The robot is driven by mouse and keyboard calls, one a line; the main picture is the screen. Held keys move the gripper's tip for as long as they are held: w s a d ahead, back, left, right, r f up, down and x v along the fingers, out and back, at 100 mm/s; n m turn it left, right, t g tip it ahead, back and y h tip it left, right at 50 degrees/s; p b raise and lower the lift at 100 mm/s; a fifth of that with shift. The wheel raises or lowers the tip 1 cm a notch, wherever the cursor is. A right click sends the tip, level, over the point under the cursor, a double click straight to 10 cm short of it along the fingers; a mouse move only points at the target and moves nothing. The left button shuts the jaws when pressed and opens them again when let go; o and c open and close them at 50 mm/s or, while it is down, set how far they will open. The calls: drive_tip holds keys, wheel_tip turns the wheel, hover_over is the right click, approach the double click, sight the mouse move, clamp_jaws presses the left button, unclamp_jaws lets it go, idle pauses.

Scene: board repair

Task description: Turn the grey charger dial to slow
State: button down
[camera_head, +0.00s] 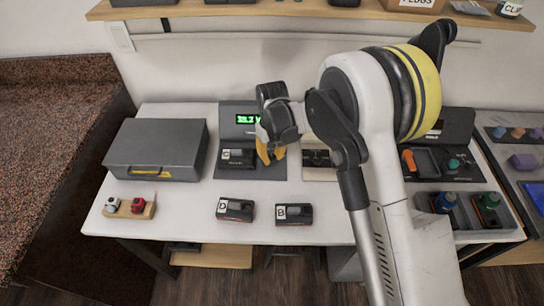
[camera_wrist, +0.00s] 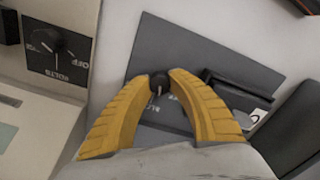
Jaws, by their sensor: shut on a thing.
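The grey charger (camera_head: 262,174) stands at the middle back of the table, with a lit green display (camera_head: 246,119) on its raised back. In the wrist view its flat grey panel (camera_wrist: 185,45) carries a small dark round dial (camera_wrist: 159,79). My gripper (camera_wrist: 160,84) has its two yellow fingers closed on the dial, one on each side. A pale mark shows just below the dial; the lettering around it is partly hidden and unreadable. In the head view my gripper (camera_head: 270,156) covers the dial. A battery marked C (camera_head: 238,158) lies on the charger's left part.
A beige meter with a black knob (camera_wrist: 48,42) is beside the charger. Batteries D (camera_head: 235,209) and B (camera_head: 294,213) lie in front. A grey case (camera_head: 156,149) and a wooden block with small parts (camera_head: 129,208) are at left; a tray with bottles (camera_head: 466,211) is at right.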

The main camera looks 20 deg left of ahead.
sight(273, 157)
drive_tip(key=shift+m, duration=1.5)
drive_tip(key=c, duration=1.2)
unclamp_jaws()
drive_tip(key=shift+o, duration=0.2)
wheel_tip(273, 157, up, 12)
drive_tip(key=shift+d+r, duration=0.1)
